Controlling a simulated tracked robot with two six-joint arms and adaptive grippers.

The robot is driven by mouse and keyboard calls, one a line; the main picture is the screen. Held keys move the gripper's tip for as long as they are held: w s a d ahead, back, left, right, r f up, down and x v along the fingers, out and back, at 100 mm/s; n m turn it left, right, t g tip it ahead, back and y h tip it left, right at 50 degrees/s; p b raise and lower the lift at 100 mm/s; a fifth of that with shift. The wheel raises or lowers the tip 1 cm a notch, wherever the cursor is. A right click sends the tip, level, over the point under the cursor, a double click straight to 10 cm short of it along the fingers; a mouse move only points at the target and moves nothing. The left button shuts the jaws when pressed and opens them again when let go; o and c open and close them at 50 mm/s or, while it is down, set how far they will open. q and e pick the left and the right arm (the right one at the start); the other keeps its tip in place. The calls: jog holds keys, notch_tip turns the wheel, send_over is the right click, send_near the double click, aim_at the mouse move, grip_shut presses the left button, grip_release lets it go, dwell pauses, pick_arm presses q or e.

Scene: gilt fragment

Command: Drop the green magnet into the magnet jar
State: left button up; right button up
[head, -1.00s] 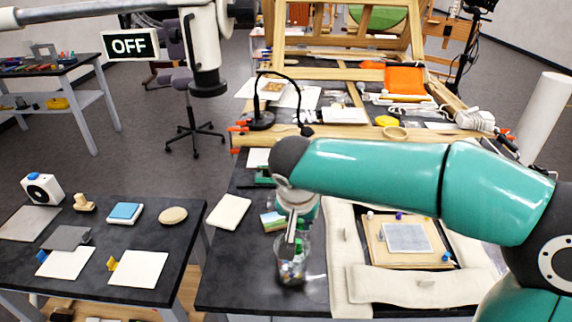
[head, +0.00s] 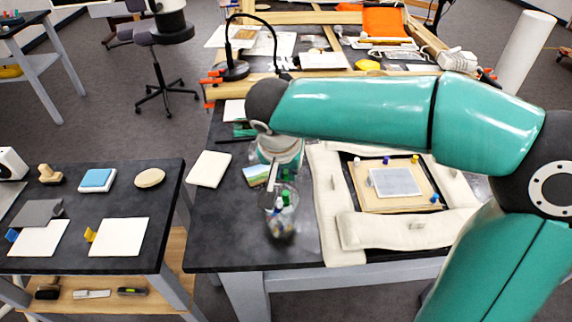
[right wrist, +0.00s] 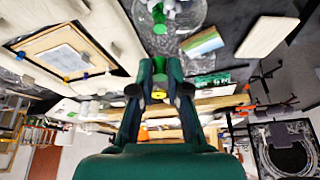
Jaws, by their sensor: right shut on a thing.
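The magnet jar (head: 281,226) is a clear jar with several coloured pieces inside, near the front left of the dark bench. My right gripper (head: 275,178) points down just above its mouth, partly hidden by my own wrist. In the right wrist view the fingers (right wrist: 158,72) are shut on a small green piece, the green magnet (right wrist: 158,64). The jar (right wrist: 192,14) shows at the top of that view, just beyond the fingertips, with green and white pieces in it. Whether the magnet is inside the rim cannot be told. My left gripper is not in view.
A side table (head: 130,262) stands at the left across a narrow gap.

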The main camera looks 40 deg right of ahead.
jog(key=shift+f, duration=0.1)
jog(key=o, duration=0.8)
jog(key=shift+c, duration=0.2)
jog(key=v, duration=1.2)
jog(key=shift+s+f, duration=0.1)
